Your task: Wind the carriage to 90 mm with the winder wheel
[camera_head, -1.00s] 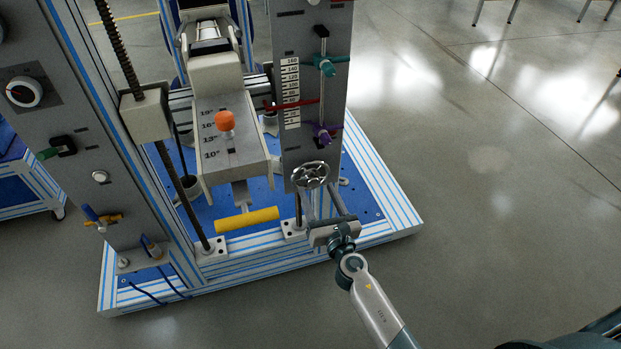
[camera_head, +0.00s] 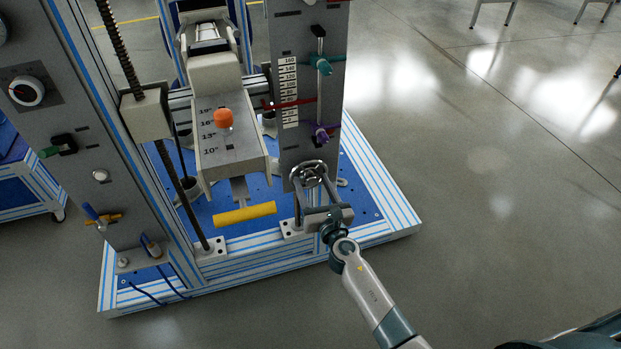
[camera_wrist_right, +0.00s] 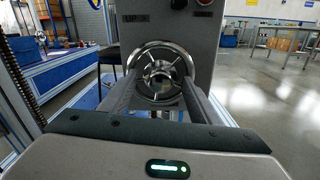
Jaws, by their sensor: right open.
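The winder wheel (camera_head: 309,172) is a small spoked metal handwheel low on the grey right-hand panel. It shows face-on in the right wrist view (camera_wrist_right: 160,72). My right gripper (camera_head: 311,178) is open, its two fingers reaching to either side of the wheel; I cannot tell whether they touch the rim. The same gripper (camera_wrist_right: 158,86) frames the wheel in the wrist view. The white scale (camera_head: 289,90) above carries printed numbers topped by 160. A red pointer (camera_head: 284,104) crosses its lower half; the exact reading is too small to tell. My left gripper is not in view.
A teal clamp (camera_head: 321,65) and a purple clamp (camera_head: 321,133) sit on the panel above the wheel. A yellow bar (camera_head: 245,214) lies low in front.

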